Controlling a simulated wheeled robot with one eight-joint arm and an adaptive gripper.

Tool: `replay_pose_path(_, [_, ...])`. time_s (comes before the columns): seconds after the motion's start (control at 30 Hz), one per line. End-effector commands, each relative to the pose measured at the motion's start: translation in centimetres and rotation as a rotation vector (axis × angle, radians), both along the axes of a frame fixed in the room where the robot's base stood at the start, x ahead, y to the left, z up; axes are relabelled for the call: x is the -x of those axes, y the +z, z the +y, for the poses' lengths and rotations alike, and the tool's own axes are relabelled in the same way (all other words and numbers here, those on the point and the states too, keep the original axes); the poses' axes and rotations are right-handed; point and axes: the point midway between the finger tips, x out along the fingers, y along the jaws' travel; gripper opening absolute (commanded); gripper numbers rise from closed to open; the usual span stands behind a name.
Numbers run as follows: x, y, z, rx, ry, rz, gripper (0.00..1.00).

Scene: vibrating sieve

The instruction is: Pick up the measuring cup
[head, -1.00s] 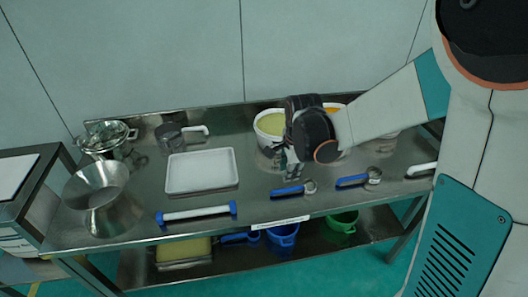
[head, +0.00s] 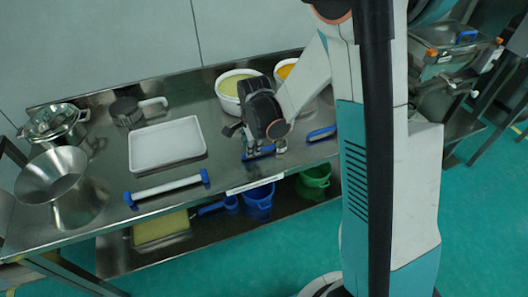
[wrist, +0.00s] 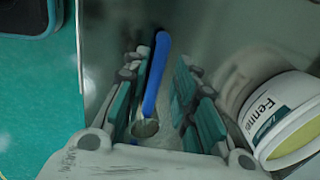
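A small metal measuring cup with a blue handle lies on the steel table; its blue handle (head: 258,152) shows below my gripper (head: 264,152) in the head view. In the wrist view the metal bowl of the measuring cup (wrist: 145,128) and its handle lie between the two teal-padded fingers of my gripper (wrist: 165,65). The fingers are apart, with a gap on both sides of the cup. My gripper hides the bowl in the head view.
A white tub labelled Fenne... (wrist: 278,118) stands close to the right finger; in the head view, a white tub (head: 238,88) stands behind my gripper. Another blue handle (head: 322,133) lies to the right. A white tray (head: 167,143) and a blue-ended bar (head: 167,187) lie left.

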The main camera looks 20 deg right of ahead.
Motion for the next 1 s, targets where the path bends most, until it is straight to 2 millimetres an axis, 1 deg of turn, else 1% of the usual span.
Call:
replay_pose_path(0.03, [-0.1,-1.1,0.1,0.0,0.001,0.0,0.26])
replay_pose_path(0.1, [-0.2,-2.3,0.3,0.0,0.001,0.0,0.26])
replay_pose_path(0.2, [-0.5,-3.5,0.3,0.0,0.0,0.0,0.26])
replay_pose_path(0.27, [-0.6,-3.8,0.3,0.0,0.0,0.0,0.26])
replay_pose_path(0.47, [-0.6,-3.8,0.2,0.0,0.0,0.0,0.26])
replay_pose_path(0.5, [-0.6,-3.8,0.2,0.0,0.0,0.0,0.21])
replay_pose_path(0.6, [-0.6,-3.8,0.2,0.0,0.0,0.0,0.0])
replay_pose_path(1.0, [-0.6,-3.6,0.3,0.0,0.0,0.0,0.0])
